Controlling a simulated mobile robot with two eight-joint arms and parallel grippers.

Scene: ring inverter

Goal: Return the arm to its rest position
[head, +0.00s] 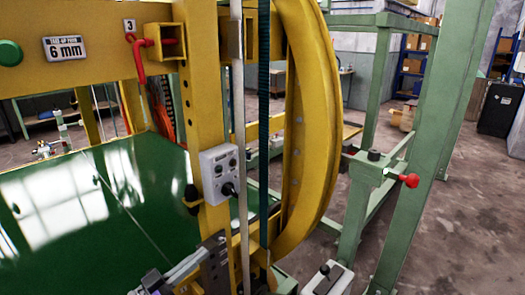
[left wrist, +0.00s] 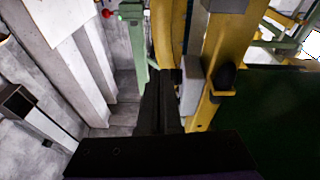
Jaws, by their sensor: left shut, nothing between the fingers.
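My left gripper (head: 217,256) shows at the bottom centre of the head view, its arm coming in from the lower left. It is in front of the yellow machine's post, below a grey control box (head: 218,172) with black knobs. In the left wrist view my left gripper's dark fingers (left wrist: 163,92) are together with nothing between them. They point toward the yellow frame, with the grey box (left wrist: 189,86) just to their right. I cannot tell whether they touch anything. My right gripper is in neither view.
A large yellow ring (head: 312,120) and a green post (head: 432,130) with a red knob (head: 410,181) stand to the right. A glossy green panel (head: 90,205) fills the left. A red hook (head: 137,50) hangs at the top. Open floor (head: 465,220) lies at the far right.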

